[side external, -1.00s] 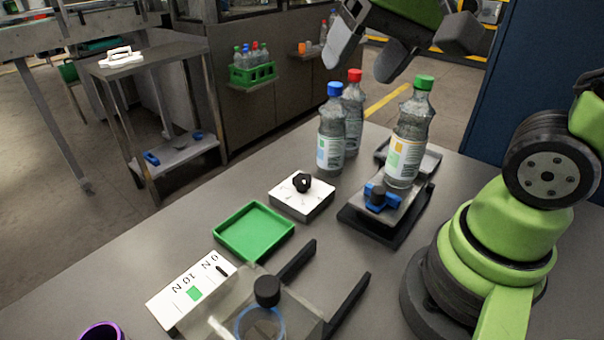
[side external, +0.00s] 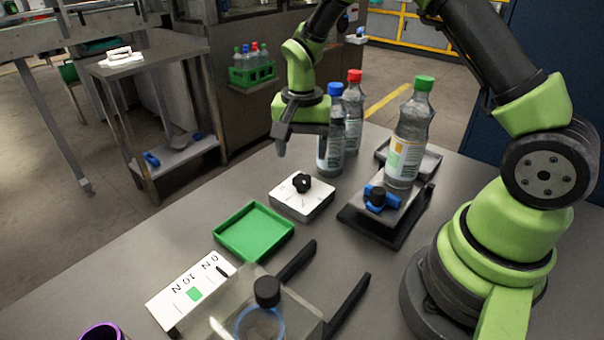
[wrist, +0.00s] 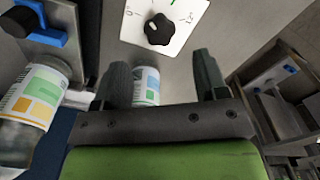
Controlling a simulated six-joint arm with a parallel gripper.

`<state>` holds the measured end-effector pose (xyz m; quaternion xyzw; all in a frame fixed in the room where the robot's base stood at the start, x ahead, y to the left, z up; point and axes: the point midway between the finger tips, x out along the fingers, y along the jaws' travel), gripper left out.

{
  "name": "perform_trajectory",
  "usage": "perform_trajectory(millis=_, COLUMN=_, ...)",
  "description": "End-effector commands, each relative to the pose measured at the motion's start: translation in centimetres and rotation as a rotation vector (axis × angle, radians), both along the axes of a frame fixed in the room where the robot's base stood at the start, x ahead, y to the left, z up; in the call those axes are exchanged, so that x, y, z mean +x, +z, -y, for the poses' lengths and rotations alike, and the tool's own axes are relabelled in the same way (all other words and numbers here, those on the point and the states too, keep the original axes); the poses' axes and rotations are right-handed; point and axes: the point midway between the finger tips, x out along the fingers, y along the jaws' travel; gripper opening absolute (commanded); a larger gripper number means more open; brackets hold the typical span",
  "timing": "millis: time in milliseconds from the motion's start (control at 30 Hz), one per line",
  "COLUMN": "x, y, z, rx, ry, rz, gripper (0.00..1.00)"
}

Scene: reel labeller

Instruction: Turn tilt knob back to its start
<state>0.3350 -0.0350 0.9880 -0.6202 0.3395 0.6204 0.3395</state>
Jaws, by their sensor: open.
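A black knob (side external: 302,182) stands on a white box (side external: 300,204) in the middle of the table. In the wrist view the knob (wrist: 158,28) sits on its white plate (wrist: 182,12), which has a 0 at the left and another marking at the right. The angle of its pointer is too small to tell. My gripper (side external: 283,143) is above and behind the box, apart from the knob. In the wrist view my gripper (wrist: 162,78) is open, with the knob ahead of its fingertips. Nothing is gripped; a bottle label (wrist: 147,86) shows between the fingers.
A blue-capped bottle (side external: 335,90) and a red-capped bottle (side external: 354,78) stand close to my gripper. A green tray (side external: 253,232) lies in front of the box.

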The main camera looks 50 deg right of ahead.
Motion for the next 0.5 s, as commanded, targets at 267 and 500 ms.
perform_trajectory(millis=267, x=-0.1, y=-5.1, z=0.0, rx=0.001, ry=0.002, rz=-0.004, gripper=0.67)
perform_trajectory(millis=500, x=0.0, y=-6.7, z=0.0, rx=0.001, ry=0.001, rz=-0.001, gripper=0.67)
